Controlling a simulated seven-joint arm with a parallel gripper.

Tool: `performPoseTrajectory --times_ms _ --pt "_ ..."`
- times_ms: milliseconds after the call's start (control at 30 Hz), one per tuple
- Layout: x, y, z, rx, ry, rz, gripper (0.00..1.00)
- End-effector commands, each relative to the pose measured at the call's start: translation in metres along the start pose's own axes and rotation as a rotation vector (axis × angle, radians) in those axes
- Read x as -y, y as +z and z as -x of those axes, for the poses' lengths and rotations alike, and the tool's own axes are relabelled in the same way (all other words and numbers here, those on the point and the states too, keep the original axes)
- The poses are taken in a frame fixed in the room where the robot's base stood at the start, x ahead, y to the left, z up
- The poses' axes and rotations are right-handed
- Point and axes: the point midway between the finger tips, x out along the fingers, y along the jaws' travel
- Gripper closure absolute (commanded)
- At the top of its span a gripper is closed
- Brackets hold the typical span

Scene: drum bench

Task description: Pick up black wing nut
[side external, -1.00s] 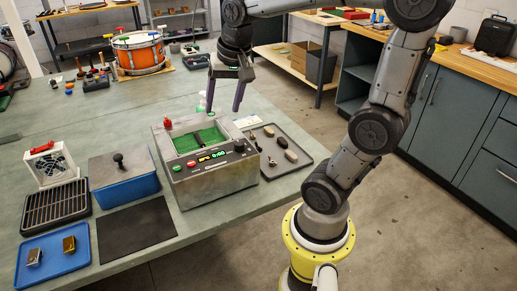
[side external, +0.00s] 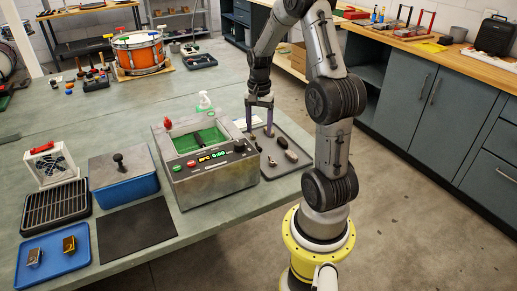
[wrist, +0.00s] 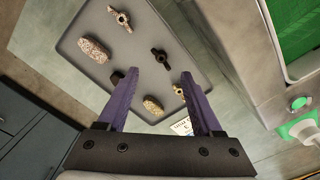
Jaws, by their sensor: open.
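The black wing nut (wrist: 160,59) lies on the grey tray (wrist: 80,18), in the upper middle of the wrist view. In that view it sits in line with the gap between my fingers, just beyond the tips. In the side view a small dark piece on the tray, just below my fingertips, appears to be it (side external: 260,148). My gripper (wrist: 159,75) is open and empty, its two purple fingers pointing down over the tray. It also shows in the side view (side external: 259,133).
Around it lie two tan wing nuts (wrist: 119,15) (wrist: 178,90), two speckled stones (wrist: 93,49) (wrist: 153,105) and a black piece (wrist: 117,76), partly behind my left finger. A metal machine with a green basin (side external: 205,178) stands close to the tray's left side.

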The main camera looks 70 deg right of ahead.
Motion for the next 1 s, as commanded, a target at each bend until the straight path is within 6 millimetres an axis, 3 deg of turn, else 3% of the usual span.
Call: performPoseTrajectory --times_ms 267,600,867,900,1000 --pt "0.000 0.001 -0.021 0.001 0.001 0.001 0.33" --pt "0.002 0.002 -0.064 0.001 0.001 0.001 0.33" --pt "0.002 0.001 -0.067 -0.001 -0.001 0.001 0.33" --pt "0.002 0.001 -0.067 -0.001 -0.001 0.001 0.35" --pt "0.002 0.001 -0.067 -0.001 -0.001 0.001 0.53"
